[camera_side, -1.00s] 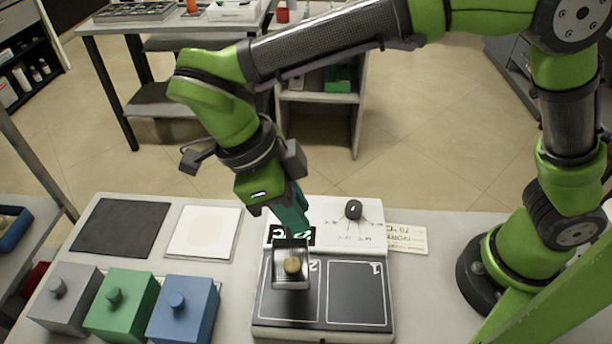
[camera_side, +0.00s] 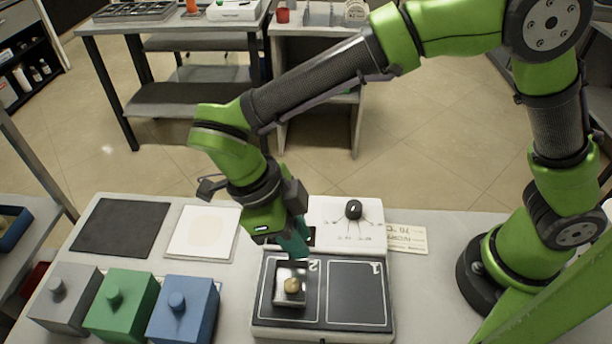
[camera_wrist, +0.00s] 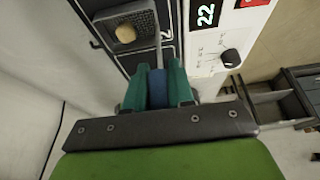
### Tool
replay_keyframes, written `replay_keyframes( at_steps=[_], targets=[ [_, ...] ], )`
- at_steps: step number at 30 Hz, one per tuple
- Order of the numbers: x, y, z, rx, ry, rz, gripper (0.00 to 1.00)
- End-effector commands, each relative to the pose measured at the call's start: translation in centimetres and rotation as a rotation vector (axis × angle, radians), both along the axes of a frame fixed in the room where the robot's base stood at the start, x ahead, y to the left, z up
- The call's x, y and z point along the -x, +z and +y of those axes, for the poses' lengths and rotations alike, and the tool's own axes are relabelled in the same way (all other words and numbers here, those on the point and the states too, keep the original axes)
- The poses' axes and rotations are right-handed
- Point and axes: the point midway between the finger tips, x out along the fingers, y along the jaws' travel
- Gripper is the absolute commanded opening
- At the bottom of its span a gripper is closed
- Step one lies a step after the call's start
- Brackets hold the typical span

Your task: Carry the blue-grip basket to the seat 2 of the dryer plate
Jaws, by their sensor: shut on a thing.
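The basket (camera_side: 290,296) is a small metal tray with a round tan piece (camera_side: 291,285) in it. It is over the seat marked 2 of the dryer plate (camera_side: 324,328), at or just above the surface; I cannot tell if it touches. In the wrist view the basket (camera_wrist: 139,18) shows mesh, and its blue grip (camera_wrist: 157,86) is between my teal fingers. My gripper (camera_side: 296,243) is shut on that grip; it also shows in the wrist view (camera_wrist: 158,90). The seat marked 1 (camera_side: 357,292) is empty.
A dial (camera_side: 353,209) and a display stand behind the seats. A paper label (camera_side: 407,239) lies to the right. Grey (camera_side: 66,299), green (camera_side: 122,305) and blue (camera_side: 184,310) knobbed blocks stand at left, before a black mat (camera_side: 120,228) and a white pad (camera_side: 203,232).

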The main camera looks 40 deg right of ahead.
Motion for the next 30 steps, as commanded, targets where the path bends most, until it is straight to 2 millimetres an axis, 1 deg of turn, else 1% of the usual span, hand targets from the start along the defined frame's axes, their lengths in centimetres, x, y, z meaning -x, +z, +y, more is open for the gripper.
replay_keyframes(
  at_steps=[14, 26, 27, 29, 30],
  targets=[
    [0.01, -0.12, 0.00, 0.000, 0.001, 0.000, 0.00],
    [0.02, -0.60, 0.01, 0.000, 0.001, 0.000, 0.00],
    [0.02, -0.61, 0.01, 0.000, 0.001, 0.000, 0.26],
    [0.02, -0.59, 0.01, 0.000, 0.001, 0.000, 0.35],
    [0.02, -0.59, 0.01, 0.000, 0.001, 0.000, 0.41]
  ],
)
